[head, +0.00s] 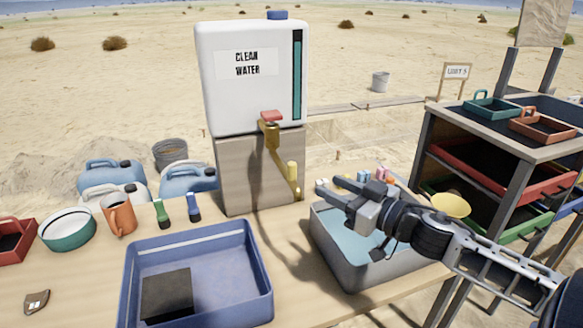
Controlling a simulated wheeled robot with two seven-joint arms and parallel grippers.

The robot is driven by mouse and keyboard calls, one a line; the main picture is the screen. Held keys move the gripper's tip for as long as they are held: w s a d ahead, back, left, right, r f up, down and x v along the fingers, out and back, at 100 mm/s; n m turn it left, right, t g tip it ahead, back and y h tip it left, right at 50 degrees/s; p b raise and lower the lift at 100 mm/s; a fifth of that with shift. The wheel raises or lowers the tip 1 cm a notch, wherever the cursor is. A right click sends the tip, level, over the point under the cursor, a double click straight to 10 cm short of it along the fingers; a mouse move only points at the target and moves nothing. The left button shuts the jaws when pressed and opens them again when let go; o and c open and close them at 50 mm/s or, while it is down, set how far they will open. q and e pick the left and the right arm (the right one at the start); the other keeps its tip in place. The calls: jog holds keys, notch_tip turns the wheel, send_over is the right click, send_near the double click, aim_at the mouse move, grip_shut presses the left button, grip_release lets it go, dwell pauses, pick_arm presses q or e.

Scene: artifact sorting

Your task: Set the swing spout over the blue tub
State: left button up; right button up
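The brass swing spout (281,163) hangs from the tap under the white clean water tank (222,95). It slants down to the right, with a yellow upright grip (292,172) near its outer end. That end is near the grey tub's back left corner, not over the blue tub. The blue tub (262,282) stands at front left with a dark block (167,294) inside. My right gripper (334,198) is over the grey tub, to the right of the spout end and apart from it. Its fingers look spread and empty. My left gripper is out of view.
The grey tub (340,268) holds water, below my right arm. An orange mug (118,214), a green-and-white bowl (67,230) and two small brushes (193,207) stand behind the blue tub. A shelf rack (470,135) with coloured trays is at right. Table between the tubs is clear.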

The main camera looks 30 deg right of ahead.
aim_at(295, 169)
jog(key=p+x, duration=0.1)
jog(key=x, duration=1.1)
jog(key=shift+w+f, duration=0.1)
grip_shut()
